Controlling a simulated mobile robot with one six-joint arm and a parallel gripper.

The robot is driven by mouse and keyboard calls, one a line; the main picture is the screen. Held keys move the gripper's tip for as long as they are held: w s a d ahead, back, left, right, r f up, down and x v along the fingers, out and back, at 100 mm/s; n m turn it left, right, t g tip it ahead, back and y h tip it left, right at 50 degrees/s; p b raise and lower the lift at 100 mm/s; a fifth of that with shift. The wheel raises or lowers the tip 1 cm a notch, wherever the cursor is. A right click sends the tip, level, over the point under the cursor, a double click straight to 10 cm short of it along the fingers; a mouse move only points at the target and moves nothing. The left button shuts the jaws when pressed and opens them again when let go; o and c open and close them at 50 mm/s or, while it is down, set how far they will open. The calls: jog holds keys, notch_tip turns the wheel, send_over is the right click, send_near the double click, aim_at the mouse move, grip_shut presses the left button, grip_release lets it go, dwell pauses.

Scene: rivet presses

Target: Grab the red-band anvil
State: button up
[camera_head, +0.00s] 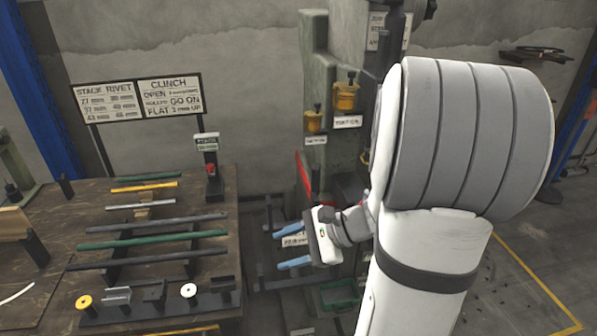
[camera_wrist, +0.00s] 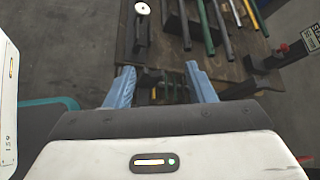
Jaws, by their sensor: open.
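My gripper (camera_head: 278,248) is open, with its two blue fingers apart and nothing seen between them. It is in front of the green press, to the right of the table. In the wrist view the fingers (camera_wrist: 160,76) point at the table's edge, with dark bars and green parts seen beyond and between them. I cannot pick out an anvil with a red band for sure. A rack (camera_head: 135,313) at the table's front holds a yellow-rimmed spool (camera_head: 84,301), a white spool (camera_head: 188,290) and several dark grey parts; no red band is readable on them.
Several rods (camera_head: 152,240) lie across supports on the wooden table (camera_head: 50,205). A small stand (camera_head: 211,170) with a red part is at its back right. The green press (camera_head: 316,70) carries yellow parts (camera_head: 346,97) and a red strip (camera_head: 303,180).

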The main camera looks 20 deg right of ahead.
jog(key=w+d+f+m+t+h+b, duration=0.15)
jog(key=d+m+t+h, duration=0.4)
jog(key=d+m, duration=0.6)
jog(key=w+d+f+m+t+h, duration=0.25)
jog(key=d+m+t+h, duration=0.35)
jog(key=d, duration=1)
jog(key=shift+m+t+y, duration=0.25)
jog(key=shift+t+y, duration=0.2)
jog(key=shift+y, duration=0.3)
jog(key=w, duration=0.5)
jog(key=shift+w+d+f+p, duration=0.1)
jog(key=shift+w+f+p, duration=0.15)
jog(key=shift+p, duration=0.15)
jog(key=shift+w, duration=0.55)
jog(key=shift+c, duration=0.5)
grip_shut()
